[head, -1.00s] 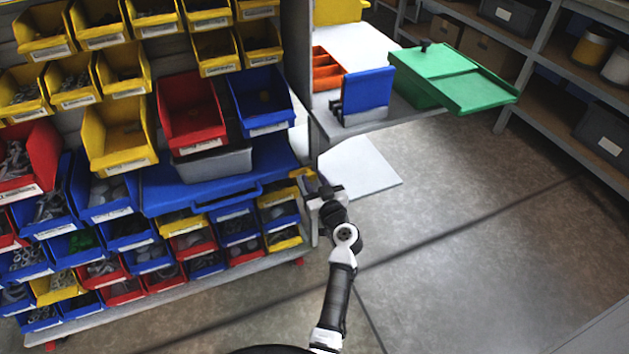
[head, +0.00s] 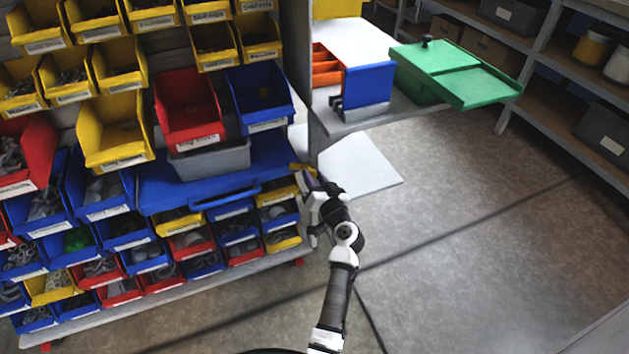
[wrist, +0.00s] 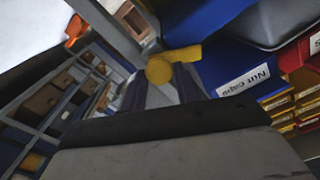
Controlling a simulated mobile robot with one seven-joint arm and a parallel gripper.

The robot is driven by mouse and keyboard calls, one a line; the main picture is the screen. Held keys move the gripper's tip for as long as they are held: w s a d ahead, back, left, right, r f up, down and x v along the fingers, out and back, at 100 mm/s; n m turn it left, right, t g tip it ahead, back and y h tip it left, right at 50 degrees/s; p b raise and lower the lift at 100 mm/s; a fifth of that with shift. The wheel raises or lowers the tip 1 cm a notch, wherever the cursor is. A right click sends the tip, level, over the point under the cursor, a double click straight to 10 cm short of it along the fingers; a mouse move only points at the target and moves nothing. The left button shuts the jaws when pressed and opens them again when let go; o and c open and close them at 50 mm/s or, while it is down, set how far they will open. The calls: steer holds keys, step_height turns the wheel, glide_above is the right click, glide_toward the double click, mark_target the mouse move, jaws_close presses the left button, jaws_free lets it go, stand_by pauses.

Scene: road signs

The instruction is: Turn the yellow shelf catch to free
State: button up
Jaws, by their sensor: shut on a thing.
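The yellow shelf catch (head: 299,167) is at the right end of the blue shelf (head: 165,197), on the rack's edge. In the wrist view the catch (wrist: 160,69) shows a round hub with a short lever pointing right and slightly up. My gripper (head: 307,178) is shut on the catch, reaching it from below right. In the wrist view my gripper's fingers (wrist: 152,90) run up to the catch. The fingertips' exact hold on it is partly hidden.
Blue, red and yellow bins fill the rack around the shelf, including a big blue bin (head: 261,98) and a grey tray (head: 210,158). A side table with a blue holder (head: 368,88) and green box (head: 440,62) stands right. Floor is free at right.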

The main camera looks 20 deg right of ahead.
steer(key=m, duration=0.6)
steer(key=shift+f+m, duration=0.1)
steer(key=shift+m, duration=0.2)
steer(key=m+p, duration=0.2)
steer(key=m, duration=0.4)
steer(key=shift+d+f, duration=0.1)
stand_by(0.3)
steer(key=o, duration=1)
steer(key=shift+c, duration=0.2)
steer(key=shift+s, duration=0.1)
steer(key=s+b, duration=0.1)
steer(key=s, duration=1.2)
steer(key=shift+s+d+b, duration=0.25)
steer(key=shift+s+b, duration=0.05)
steer(key=shift+s, duration=0.05)
